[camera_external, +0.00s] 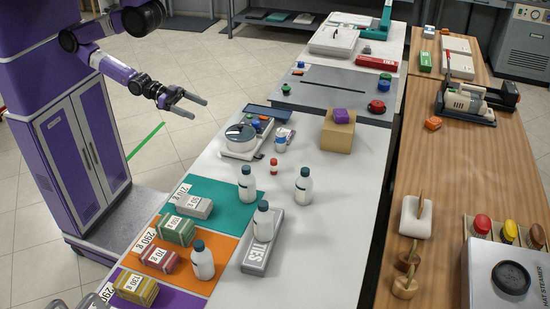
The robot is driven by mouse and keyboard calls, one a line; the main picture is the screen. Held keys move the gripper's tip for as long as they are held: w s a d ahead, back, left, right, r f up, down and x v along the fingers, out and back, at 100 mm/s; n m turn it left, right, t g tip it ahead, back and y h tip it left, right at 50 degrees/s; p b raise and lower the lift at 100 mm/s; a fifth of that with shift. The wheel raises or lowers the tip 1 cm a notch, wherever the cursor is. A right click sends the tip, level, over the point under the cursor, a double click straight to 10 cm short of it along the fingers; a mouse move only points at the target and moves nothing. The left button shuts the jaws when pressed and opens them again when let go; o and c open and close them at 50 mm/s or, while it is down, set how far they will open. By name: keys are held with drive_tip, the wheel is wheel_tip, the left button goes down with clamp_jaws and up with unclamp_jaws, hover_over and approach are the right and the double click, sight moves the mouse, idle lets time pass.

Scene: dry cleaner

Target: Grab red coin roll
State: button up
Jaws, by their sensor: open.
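A small red and white upright cylinder (273,167) stands on the white counter (330,217), in front of the round grey device. It is the best match for the red coin roll, but it is too small to be certain. My gripper (199,109) is open and empty, with its two fingers apart. It hangs in the air left of the counter, up and to the left of the cylinder, well apart from it.
A round grey device (240,138) and a small white and blue jar (281,142) stand close to the cylinder. White bottles with dark caps (303,186) stand nearer the front. A cardboard box (338,134) bears a purple block (341,116). Labelled blocks lie on coloured mats (229,191).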

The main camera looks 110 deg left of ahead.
sight(281, 174)
drive_tip(key=c, duration=0.7)
drive_tip(key=shift+o, duration=0.2)
